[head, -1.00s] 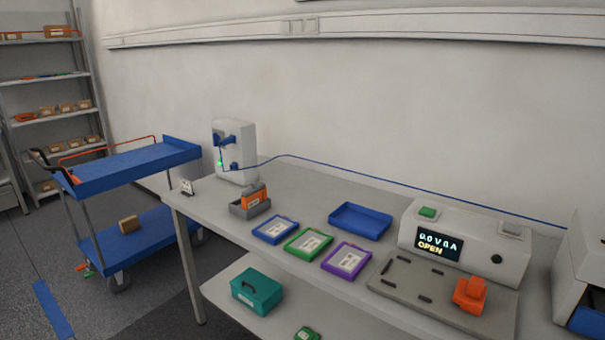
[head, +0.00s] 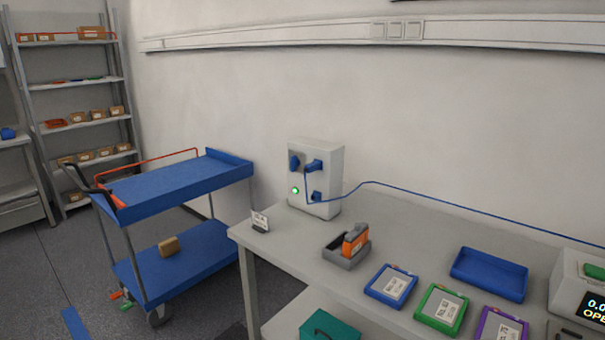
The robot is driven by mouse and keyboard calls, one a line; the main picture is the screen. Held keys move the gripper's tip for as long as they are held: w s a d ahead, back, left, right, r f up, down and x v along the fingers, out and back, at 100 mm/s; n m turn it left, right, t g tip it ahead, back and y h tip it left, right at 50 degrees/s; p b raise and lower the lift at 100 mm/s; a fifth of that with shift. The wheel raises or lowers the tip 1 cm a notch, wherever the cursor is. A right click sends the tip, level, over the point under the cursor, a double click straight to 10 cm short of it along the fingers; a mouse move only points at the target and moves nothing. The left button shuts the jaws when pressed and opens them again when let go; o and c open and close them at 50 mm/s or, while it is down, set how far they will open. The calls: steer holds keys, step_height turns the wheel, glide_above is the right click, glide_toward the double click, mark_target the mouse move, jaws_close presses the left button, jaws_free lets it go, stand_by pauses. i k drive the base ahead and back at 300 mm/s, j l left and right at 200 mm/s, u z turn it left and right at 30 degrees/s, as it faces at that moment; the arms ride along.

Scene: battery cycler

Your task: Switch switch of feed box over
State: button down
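The feed box (head: 322,172) is a pale grey box at the back left corner of the table, against the wall. Its front carries a dark blue switch handle (head: 294,163), a blue plug (head: 313,166) to the right of it, a lit green lamp (head: 295,190) below, and another small blue part (head: 317,196). A blue cable runs from the box to the right along the wall. The exact angle of the handle is too small to tell. My gripper is not in view.
The table (head: 385,222) holds a grey holder with an orange item (head: 354,240), coloured trays (head: 391,286), a blue bin (head: 490,273) and a small label stand (head: 260,221). A blue cart (head: 175,187) stands left of the table. Dark floor shows left of the cart.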

mark_target(295, 163)
steer(key=i+j, duration=0.45)
steer(key=i+j+u, duration=0.15)
steer(key=i, duration=0.35)
steer(key=i+j+u, duration=0.15)
steer(key=i, duration=0.35)
steer(key=j, duration=0.1)
